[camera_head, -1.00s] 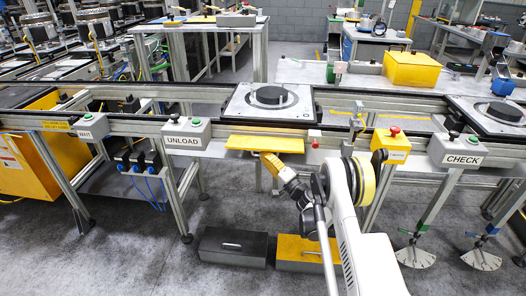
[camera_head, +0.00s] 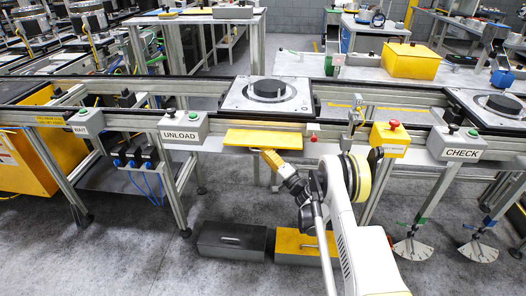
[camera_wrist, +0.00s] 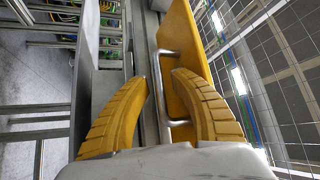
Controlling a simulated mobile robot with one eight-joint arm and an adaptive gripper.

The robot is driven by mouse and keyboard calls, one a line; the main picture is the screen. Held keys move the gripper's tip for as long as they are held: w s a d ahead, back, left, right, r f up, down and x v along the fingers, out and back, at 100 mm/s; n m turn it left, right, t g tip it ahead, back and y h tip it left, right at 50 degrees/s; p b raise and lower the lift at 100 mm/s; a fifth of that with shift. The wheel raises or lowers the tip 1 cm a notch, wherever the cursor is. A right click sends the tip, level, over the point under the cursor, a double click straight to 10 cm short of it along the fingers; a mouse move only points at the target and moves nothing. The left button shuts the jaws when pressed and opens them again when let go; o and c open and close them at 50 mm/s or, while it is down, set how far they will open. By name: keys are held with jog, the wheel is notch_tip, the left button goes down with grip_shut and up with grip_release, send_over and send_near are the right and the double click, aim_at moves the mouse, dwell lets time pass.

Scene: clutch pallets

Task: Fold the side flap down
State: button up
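The side flap (camera_head: 250,138) is a yellow panel on the front of the conveyor frame, standing out as a shelf-like plate beside the UNLOAD box. In the wrist view the yellow flap (camera_wrist: 181,50) rises on the right, with a bent metal handle (camera_wrist: 156,75) on its face. My gripper (camera_head: 266,157) is just below the flap's front edge. In the wrist view my gripper (camera_wrist: 161,78) is open, its two yellow fingers apart. The handle lies in the gap between the fingertips; I cannot tell whether either finger touches it.
The UNLOAD box (camera_head: 185,131) is left of the flap, and a yellow box with a red button (camera_head: 390,137) is right. A pallet with a dark disc (camera_head: 268,96) sits on the conveyor above. A grey case (camera_head: 232,241) and a yellow-topped case (camera_head: 292,245) stand on the floor below.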

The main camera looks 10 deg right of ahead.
jog(key=shift+a, duration=0.1)
jog(key=v, duration=0.7)
jog(key=shift+s, duration=0.2)
jog(key=shift+f, duration=0.15)
